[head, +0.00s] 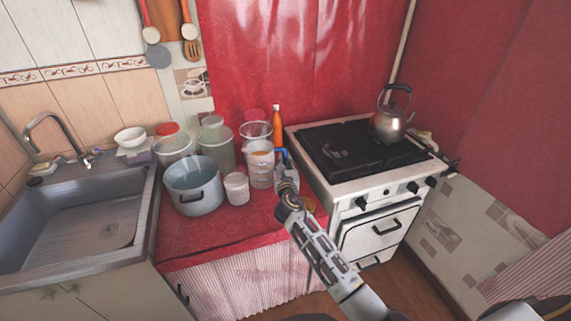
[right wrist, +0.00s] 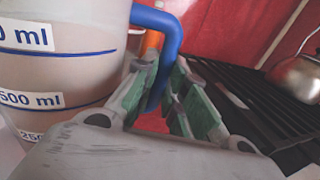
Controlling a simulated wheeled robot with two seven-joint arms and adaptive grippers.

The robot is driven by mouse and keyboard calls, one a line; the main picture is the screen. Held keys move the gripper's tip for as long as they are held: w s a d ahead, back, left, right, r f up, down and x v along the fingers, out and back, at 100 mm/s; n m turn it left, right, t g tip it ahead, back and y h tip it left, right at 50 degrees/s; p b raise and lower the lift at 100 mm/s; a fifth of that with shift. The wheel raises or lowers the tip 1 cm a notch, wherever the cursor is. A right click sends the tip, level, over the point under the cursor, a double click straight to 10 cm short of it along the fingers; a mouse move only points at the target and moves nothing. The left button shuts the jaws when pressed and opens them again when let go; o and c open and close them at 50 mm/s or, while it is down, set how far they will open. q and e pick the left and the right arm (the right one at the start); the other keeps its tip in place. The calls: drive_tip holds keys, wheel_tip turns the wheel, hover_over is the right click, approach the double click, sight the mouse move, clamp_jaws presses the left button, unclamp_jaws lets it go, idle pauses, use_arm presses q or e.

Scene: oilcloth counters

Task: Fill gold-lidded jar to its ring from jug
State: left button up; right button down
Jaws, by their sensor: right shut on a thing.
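The jug (head: 260,172) is clear with a blue handle and stands on the red counter, near the stove. The right wrist view shows its wall (right wrist: 60,75) with blue level lines and ml labels. My right gripper (head: 284,165) is shut on the blue handle (right wrist: 167,45), at the jug's right side. The jug looks upright. A gold-brown disc (head: 309,205), perhaps a lid, lies partly behind my right arm. Several clear containers stand around the jug; I cannot tell which one is the gold-lidded jar, and no ring shows clearly. My left gripper is out of view.
A grey pot (head: 195,190) and a small whitish jar (head: 237,188) stand left of the jug. An orange bottle (head: 277,128) stands behind it. The stove (head: 345,190) with a kettle (head: 391,120) is right. The counter front (head: 205,240) is clear.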

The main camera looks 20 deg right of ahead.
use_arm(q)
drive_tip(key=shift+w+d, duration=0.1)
use_arm(e)
drive_tip(key=shift+r+n, duration=0.3)
drive_tip(key=shift+a+r+n+t+b, duration=0.1)
drive_tip(key=shift+r+n+t+b, duration=0.1)
drive_tip(key=shift+n, duration=0.35)
drive_tip(key=shift+a+r+n+t+b, duration=0.1)
drive_tip(key=shift+n+t, duration=0.1)
drive_tip(key=shift+n, duration=0.35)
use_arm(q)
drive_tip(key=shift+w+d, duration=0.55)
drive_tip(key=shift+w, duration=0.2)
use_arm(e)
drive_tip(key=shift+r+n, duration=0.25)
drive_tip(key=shift+n, duration=0.85)
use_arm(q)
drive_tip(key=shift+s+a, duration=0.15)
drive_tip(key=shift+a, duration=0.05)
use_arm(e)
drive_tip(key=shift+r, duration=0.15)
